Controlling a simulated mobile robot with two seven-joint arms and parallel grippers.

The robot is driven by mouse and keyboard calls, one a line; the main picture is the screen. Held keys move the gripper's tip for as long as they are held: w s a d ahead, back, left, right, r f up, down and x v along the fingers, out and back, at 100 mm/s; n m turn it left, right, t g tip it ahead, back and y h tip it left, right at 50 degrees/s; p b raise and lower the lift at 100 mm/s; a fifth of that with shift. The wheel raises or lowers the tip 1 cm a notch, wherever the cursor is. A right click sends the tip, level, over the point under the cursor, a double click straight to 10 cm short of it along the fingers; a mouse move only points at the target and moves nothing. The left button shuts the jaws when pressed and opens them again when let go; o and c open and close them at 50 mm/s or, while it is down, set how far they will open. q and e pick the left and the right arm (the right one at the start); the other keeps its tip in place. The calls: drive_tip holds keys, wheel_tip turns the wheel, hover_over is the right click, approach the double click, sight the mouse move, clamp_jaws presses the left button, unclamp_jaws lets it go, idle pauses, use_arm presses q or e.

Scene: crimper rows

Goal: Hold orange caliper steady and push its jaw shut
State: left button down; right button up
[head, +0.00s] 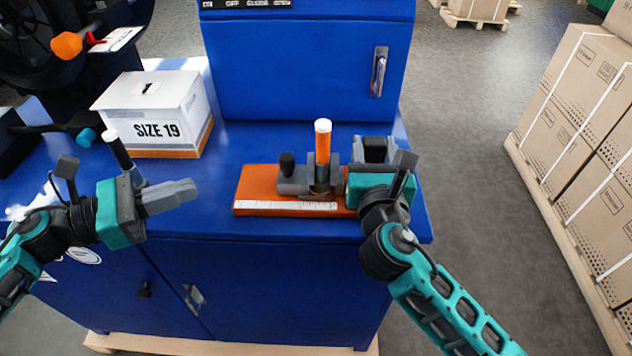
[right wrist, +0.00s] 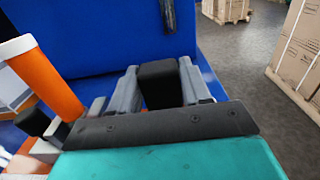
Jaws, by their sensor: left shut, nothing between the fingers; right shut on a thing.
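The orange caliper lies on the blue bench top, with an orange base (head: 262,180) and a white scale strip along its front edge. A grey jaw piece (head: 293,182) with a black knob sits on it, beside an upright orange post (head: 322,145) with a white top. My right gripper (head: 375,150) is at the caliper's right end, shut on a black block (right wrist: 160,83), with a grey finger on each side. My left gripper (head: 193,190) is shut and empty, apart from the caliper, to its left. The caliper's right end is partly hidden by my right gripper.
A white box marked SIZE 19 (head: 157,110) stands behind my left gripper. A blue cabinet (head: 300,65) with a handle rises behind the caliper. Stacked cartons (head: 585,130) stand on the floor at right. Bench top between my left gripper and the caliper is clear.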

drive_tip(key=shift+d, duration=0.1)
idle(0.7)
drive_tip(key=o, duration=1.2)
drive_tip(key=shift+o, duration=0.2)
